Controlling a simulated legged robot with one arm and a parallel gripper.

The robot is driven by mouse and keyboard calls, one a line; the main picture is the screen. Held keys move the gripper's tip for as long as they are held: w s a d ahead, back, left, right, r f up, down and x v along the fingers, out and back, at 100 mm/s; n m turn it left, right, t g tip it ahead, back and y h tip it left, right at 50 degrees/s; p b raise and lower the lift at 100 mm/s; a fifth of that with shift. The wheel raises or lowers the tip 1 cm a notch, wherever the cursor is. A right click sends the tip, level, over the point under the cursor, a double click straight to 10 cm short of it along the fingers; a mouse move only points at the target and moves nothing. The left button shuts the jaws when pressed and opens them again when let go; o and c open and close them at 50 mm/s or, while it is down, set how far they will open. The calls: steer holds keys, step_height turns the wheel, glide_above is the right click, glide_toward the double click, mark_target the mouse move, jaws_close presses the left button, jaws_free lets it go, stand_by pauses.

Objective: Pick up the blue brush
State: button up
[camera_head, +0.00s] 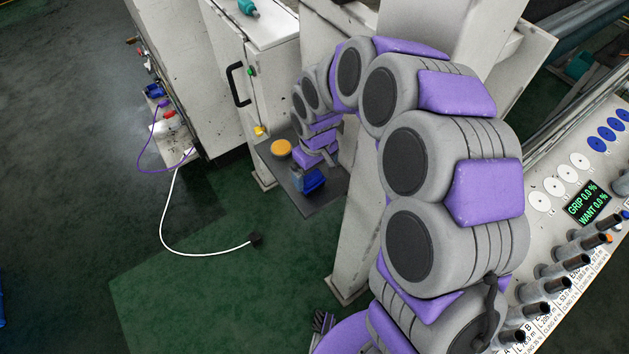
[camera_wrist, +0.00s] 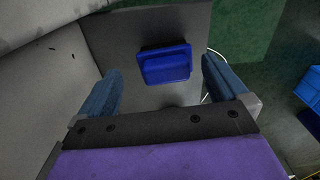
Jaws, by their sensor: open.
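The blue brush (camera_head: 314,180) lies on a small dark grey shelf (camera_head: 310,205) beside the machine. It looks like a blue block with a raised rim in the wrist view (camera_wrist: 165,64). My gripper (camera_wrist: 160,68) is open, its two blue-grey fingers spread to the left and right of the brush with gaps on both sides. In the head view my gripper (camera_head: 307,174) hangs just over the brush and partly hides it. The wrist view does not show clearly how far above the brush the fingertips are. Nothing is held.
A round orange-yellow item (camera_head: 281,147) sits on the shelf near the brush. A white cabinet (camera_head: 262,80) with a black handle stands behind. A white cable (camera_head: 200,250) lies on the green floor. A control panel (camera_head: 580,207) with spools and pegs is at right.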

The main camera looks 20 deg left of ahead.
mark_target(311, 175)
steer(key=f, duration=0.1)
steer(key=a+f, duration=0.1)
steer(key=f, duration=0.3)
steer(key=shift+a, duration=0.5)
steer(key=shift+d+r, duration=0.15)
steer(key=shift+d, duration=0.45)
steer(key=shift+c, duration=1)
steer(key=shift+d, duration=0.25)
steer(key=c, duration=0.3)
steer(key=shift+a, duration=0.2)
steer(key=c, duration=0.3)
steer(key=shift+a, duration=0.25)
steer(key=shift+c, duration=0.9)
